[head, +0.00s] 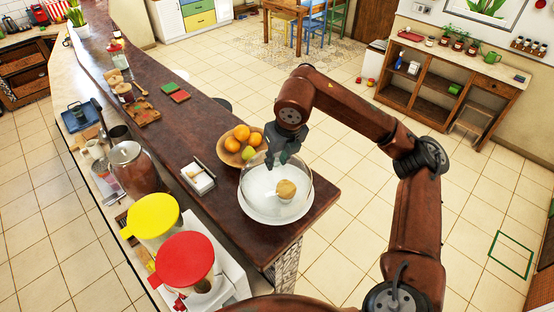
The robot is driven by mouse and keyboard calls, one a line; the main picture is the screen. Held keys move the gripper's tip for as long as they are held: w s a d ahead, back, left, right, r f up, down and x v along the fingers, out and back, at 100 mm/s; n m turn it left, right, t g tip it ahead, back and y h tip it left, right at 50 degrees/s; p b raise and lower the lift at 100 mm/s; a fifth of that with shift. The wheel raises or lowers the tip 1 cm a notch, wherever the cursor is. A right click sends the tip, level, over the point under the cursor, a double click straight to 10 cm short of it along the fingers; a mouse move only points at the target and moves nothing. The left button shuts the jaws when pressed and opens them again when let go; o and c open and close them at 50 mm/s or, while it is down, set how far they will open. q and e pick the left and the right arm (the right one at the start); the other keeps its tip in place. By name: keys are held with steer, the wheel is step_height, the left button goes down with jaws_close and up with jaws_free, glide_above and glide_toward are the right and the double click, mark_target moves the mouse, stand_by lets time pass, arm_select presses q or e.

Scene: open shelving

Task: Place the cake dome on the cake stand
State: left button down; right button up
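The white cake stand (262,215) is on the near right end of the dark wooden counter. The clear cake dome (252,180) shows over it, with its lower edge close to the stand's rim. I cannot tell whether the dome rests on the stand or hangs slightly above it. A small muffin-like cake (286,189) shows through the dome. My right gripper (279,162) points down at the top of the dome, with its fingertips at the knob area. The knob is hidden, and I cannot tell whether the fingers are closed on it. My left gripper is out of view.
A wooden bowl of oranges (228,153) stands close behind the dome. A white napkin box (197,178) is to the left. Dispensers with yellow (152,215) and red (184,259) lids stand at the near left. Floor to the counter's right is clear.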

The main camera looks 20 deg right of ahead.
steer(key=o, duration=0.4)
steer(key=shift+r, duration=0.6)
steer(key=b+v, duration=0.1)
steer(key=v, duration=1)
steer(key=shift+s+r+b, duration=0.1)
steer(key=shift+s+b, duration=0.1)
steer(key=shift+b, duration=0.2)
